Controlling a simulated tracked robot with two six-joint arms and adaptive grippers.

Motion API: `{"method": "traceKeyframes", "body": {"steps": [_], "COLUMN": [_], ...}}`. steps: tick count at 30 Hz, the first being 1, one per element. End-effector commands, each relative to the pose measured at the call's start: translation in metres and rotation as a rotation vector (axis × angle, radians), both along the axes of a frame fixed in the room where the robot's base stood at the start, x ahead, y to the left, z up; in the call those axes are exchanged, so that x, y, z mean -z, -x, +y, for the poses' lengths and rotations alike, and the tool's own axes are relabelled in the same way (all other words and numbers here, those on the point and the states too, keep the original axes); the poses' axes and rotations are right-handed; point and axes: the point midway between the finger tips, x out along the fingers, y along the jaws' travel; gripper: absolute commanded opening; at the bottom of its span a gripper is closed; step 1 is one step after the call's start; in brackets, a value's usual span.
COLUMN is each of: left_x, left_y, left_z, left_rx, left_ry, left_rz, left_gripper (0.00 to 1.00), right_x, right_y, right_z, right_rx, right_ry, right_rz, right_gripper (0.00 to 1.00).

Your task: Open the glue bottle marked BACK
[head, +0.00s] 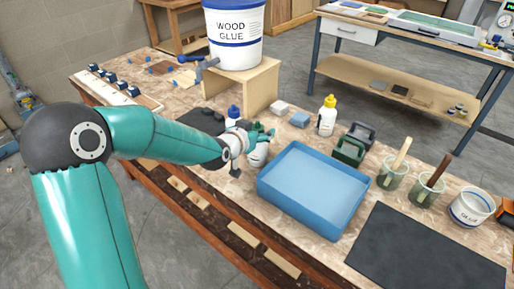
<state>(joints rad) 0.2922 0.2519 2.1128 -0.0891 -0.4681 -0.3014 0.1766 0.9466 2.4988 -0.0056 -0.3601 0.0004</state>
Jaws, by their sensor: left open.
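A white bottle with a blue cap (233,114) stands on the workbench just behind my left gripper. Another white bottle with a yellow cap (327,116) stands farther right, behind the blue tray. The labels are too small to read, so I cannot tell which one is marked BACK. My left gripper (258,136) is open, reaching in over the bench at the left of the tray. A white rounded body (258,155) shows just under its fingers; the fingers hide its top, and I cannot tell whether they touch it. My right gripper is not seen.
A blue tray (314,188) fills the middle of the bench. A wood glue bucket (235,35) stands on a wooden stand (253,90) behind.

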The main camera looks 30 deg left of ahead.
Motion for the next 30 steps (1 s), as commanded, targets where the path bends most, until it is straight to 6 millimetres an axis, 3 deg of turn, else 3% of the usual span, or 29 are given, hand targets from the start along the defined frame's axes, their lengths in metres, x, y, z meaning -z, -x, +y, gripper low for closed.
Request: {"method": "traceKeyframes", "body": {"steps": [2,13,30], "left_x": [0.0000,-0.0001,-0.0054], "left_y": [0.0002,0.0005,0.0004], "left_z": [-0.0001,-0.0003,0.0005], "left_rx": [0.000,0.000,-0.001], "left_ry": [0.000,0.000,-0.001], "left_rz": [0.000,0.001,-0.002], "left_gripper": [0.63,0.01,0.00], "right_x": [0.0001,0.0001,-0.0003], "right_y": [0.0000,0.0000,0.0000], "right_z": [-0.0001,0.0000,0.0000], "right_rx": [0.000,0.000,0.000], "right_ry": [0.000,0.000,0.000], "right_rz": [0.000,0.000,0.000], "right_gripper": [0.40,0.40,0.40]}}
